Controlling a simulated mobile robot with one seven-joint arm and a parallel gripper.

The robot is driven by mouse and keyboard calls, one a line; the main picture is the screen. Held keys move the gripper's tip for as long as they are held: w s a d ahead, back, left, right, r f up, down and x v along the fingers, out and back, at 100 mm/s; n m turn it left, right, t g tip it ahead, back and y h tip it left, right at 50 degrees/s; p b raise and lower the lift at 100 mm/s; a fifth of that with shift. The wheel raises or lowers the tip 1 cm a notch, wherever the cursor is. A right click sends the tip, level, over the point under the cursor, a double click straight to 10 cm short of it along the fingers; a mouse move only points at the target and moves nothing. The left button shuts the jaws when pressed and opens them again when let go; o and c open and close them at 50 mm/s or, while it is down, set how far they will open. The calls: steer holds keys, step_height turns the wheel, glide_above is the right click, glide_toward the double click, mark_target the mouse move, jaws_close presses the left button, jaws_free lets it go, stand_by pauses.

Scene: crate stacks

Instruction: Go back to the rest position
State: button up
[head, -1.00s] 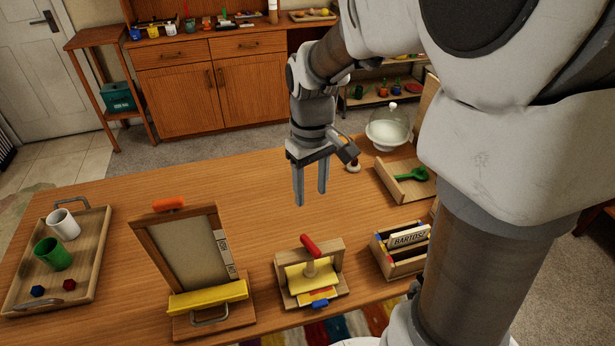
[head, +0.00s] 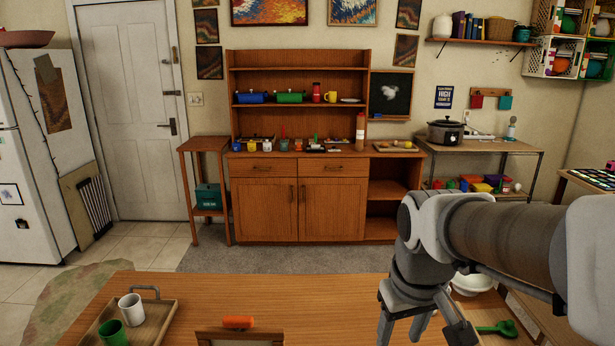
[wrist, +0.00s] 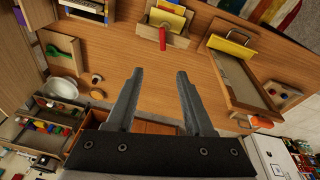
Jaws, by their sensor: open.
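My gripper (head: 403,322) hangs in the lower right of the head view, in front of the table, with its fingers pointing down. In the wrist view my gripper (wrist: 159,75) has its two dark fingers spread apart, with nothing between them. Only bare table top (wrist: 155,62) shows between the fingertips. The gripper is apart from all the objects on the table.
A tray (head: 170,318) with a white mug (head: 131,307) and a green cup (head: 112,333) stands at the table's left. A framed board (wrist: 235,78), a red-handled holder (wrist: 178,40) and a green scoop (wrist: 53,50) show in the wrist view. A wooden cabinet (head: 265,210) stands behind.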

steer(key=s+r+m+t, duration=0.2)
steer(key=s+r+t, duration=0.1)
steer(key=s, duration=0.5)
steer(key=shift+r, duration=0.25)
stand_by(1.2)
